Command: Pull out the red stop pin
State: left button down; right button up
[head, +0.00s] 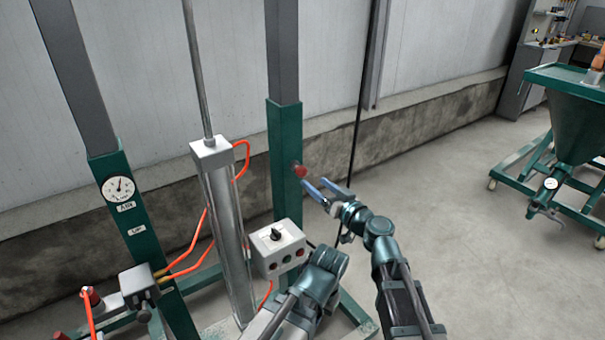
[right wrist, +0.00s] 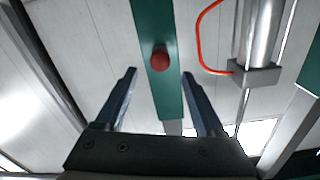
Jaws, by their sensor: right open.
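The red stop pin (head: 300,171) sticks out of the side of the green upright post (head: 286,140). Its round red head also shows in the right wrist view (right wrist: 160,58), against the green post. My right gripper (head: 328,190) is open and empty, just right of and a little below the pin in the head view. In the right wrist view its two fingers (right wrist: 158,88) point toward the post, one on each side of it, with the pin head beyond the fingertips. The pin's shaft is mostly hidden.
A control box (head: 277,248) with a knob and buttons stands below the pin. A metal cylinder (head: 226,225) with orange hoses stands to the left. A pressure gauge (head: 118,189) is on the left post. A green hopper (head: 580,110) stands far right; the floor between is clear.

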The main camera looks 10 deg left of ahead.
aim_at(304, 174)
jog(key=x, duration=0.7)
jog(key=shift+w+a+f, duration=0.1)
jog(key=shift+w+a, duration=0.15)
grip_shut()
dwell(1.1)
